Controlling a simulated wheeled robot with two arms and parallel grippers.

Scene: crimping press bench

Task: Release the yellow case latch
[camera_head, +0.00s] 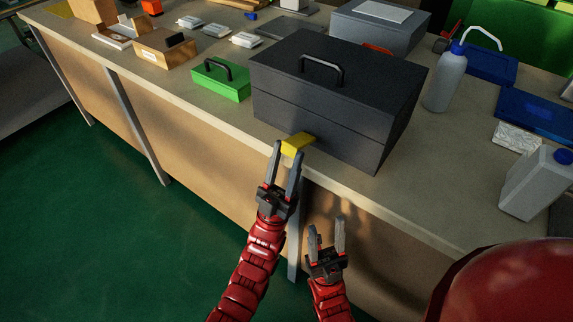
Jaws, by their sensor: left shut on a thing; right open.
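A dark grey case (330,95) with a black handle on its lid stands near the front edge of the bench, lid down. A yellow latch (298,144) sticks out from the lower part of its front face. My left gripper (286,160) is at the latch, its fingertips shut on the latch's outer end. My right gripper (326,233) is open and empty, lower and to the right, in front of the bench's side panel. The fingertips partly hide the latch's end.
A small green box (220,82) stands left of the case on the bench (440,200). A grey bottle (445,78) and a white container (537,183) stand to the right. A lighter grey box (380,24) stands behind. The bench's front edge runs just below the latch.

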